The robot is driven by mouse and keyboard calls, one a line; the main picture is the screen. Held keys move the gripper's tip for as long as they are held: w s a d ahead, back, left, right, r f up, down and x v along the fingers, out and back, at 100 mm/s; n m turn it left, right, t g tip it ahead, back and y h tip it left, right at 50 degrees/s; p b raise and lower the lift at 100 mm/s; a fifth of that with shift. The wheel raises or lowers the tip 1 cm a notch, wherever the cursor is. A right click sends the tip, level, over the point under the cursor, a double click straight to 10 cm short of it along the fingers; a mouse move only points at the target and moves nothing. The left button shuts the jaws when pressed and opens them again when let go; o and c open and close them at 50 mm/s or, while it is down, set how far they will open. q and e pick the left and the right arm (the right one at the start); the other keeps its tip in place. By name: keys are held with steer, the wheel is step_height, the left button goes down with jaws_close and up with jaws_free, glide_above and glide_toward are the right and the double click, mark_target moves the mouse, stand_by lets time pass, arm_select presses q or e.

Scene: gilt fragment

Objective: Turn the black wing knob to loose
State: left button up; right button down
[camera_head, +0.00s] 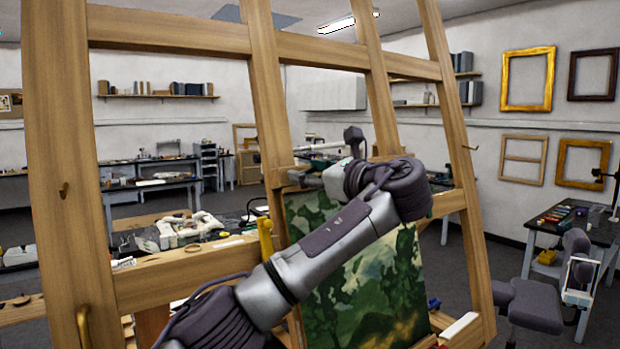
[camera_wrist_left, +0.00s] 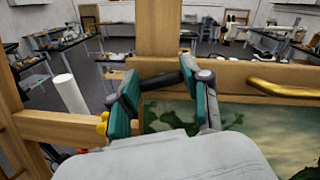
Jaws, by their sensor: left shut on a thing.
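The black wing knob (camera_wrist_left: 160,82) shows in the left wrist view as a dark bar in front of the wooden easel post. My left gripper (camera_wrist_left: 158,92) has its two teal-padded fingers on either side of the knob and is shut on it. How far the knob is turned cannot be told. In the head view my left arm reaches up from the lower left to the easel (camera_head: 265,90). Its wrist covers part of the painting (camera_head: 385,285), and the knob cannot be made out there. My right gripper is not in view.
The easel's wooden posts and crossbars stand close around my left arm. A yellow part (camera_head: 265,238) sits on the lower crossbar at the left. A brass handle (camera_wrist_left: 288,88) is right of the gripper. Cluttered workbenches (camera_head: 155,183) stand behind.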

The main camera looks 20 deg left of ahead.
arm_select(q)
steer(key=n+g, duration=0.1)
steer(key=n, duration=0.2)
steer(key=shift+n+b, duration=0.3)
steer(key=n+g, duration=0.1)
steer(key=n, duration=0.3)
steer(key=n+g+p, duration=0.1)
steer(key=n, duration=0.2)
steer(key=n+p, duration=0.1)
steer(key=n, duration=0.2)
steer(key=shift+n+g+h, duration=0.4)
steer(key=shift+f+n+t+h+b, duration=0.15)
steer(key=shift+n+h, duration=0.7)
steer(key=shift+n, duration=2)
steer(key=shift+n+t+h+b, duration=0.2)
steer(key=shift+n+h, duration=0.6)
steer(key=shift+n, duration=2)
steer(key=shift+f+n+t+h+b, duration=0.2)
steer(key=shift+n+h, duration=0.65)
steer(key=shift+n, duration=2)
steer(key=shift+r, duration=0.2)
